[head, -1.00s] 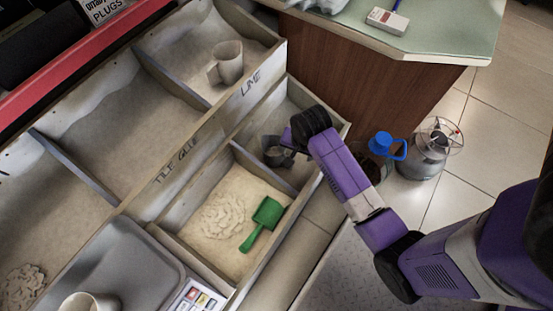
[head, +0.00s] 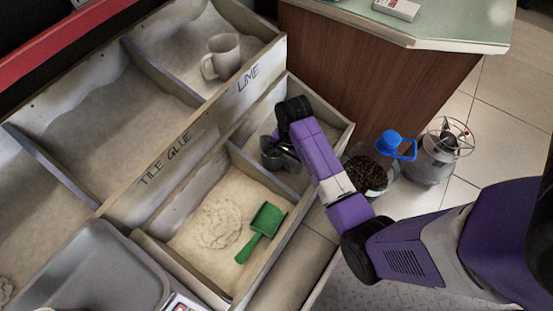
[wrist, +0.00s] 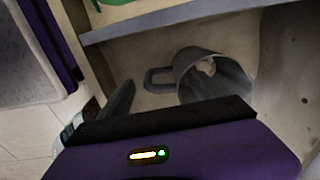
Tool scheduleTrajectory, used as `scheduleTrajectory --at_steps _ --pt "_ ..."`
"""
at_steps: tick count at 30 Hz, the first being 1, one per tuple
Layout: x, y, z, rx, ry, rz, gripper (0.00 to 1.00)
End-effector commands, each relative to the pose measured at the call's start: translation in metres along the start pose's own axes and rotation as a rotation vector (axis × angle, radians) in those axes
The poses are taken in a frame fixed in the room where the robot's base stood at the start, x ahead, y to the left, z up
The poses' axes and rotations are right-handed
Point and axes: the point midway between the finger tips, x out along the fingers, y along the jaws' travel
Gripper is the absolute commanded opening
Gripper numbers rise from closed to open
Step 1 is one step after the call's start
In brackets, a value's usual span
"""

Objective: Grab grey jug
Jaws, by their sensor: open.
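A dark grey jug (head: 270,153) is in the back compartment of the pulled-out drawer, partly hidden by my gripper in the head view. In the wrist view the jug (wrist: 212,72) seems tipped, its wide mouth towards the right and its loop handle towards the left. My gripper (head: 286,146) is open and empty, low over the compartment, right beside the jug. In the wrist view one dark finger (wrist: 119,102) is just left of the handle; the other finger is hard to make out against the jug. Contact cannot be told.
A lighter grey mug (head: 222,56) stands in the upper bin marked LIME. A green scoop (head: 263,229) lies on powder in the adjoining compartment, behind a divider. Drawer walls surround the jug.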

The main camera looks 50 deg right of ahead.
Motion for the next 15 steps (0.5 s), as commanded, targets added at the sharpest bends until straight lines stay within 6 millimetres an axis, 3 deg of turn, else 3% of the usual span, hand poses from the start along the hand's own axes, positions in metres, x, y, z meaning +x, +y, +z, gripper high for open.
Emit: scheduleTrajectory --at_steps 10,15 --pt "0.045 -0.001 0.001 -0.001 -0.001 0.001 0.75" --pt "0.049 -0.001 0.000 -0.001 0.000 -0.001 0.75"
